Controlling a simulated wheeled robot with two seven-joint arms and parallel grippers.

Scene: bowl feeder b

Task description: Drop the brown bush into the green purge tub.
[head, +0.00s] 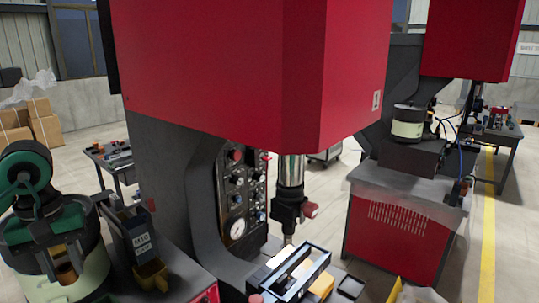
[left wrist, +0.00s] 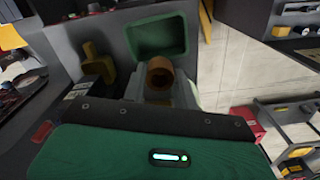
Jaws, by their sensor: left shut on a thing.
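My left gripper (head: 62,264) is at the lower left of the head view, in front of a cream and dark feeder. It is shut on the brown bush (head: 66,273), a short hollow cylinder. In the left wrist view the bush (left wrist: 160,70) sits between the grey fingers with its open end showing. The green purge tub (left wrist: 133,41) is just past the bush in that view, an open rectangular tub. The bush overlaps its near edge in the picture; the height between them I cannot tell. I cannot make out the tub in the head view. My right gripper is not in view.
A dark labelled bin (head: 138,235) with a yellow scoop-like part (head: 151,275) stands right of my left gripper. A large red press (head: 240,70) fills the middle. A second red machine (head: 400,230) stands at the right. Open floor shows beside the tub.

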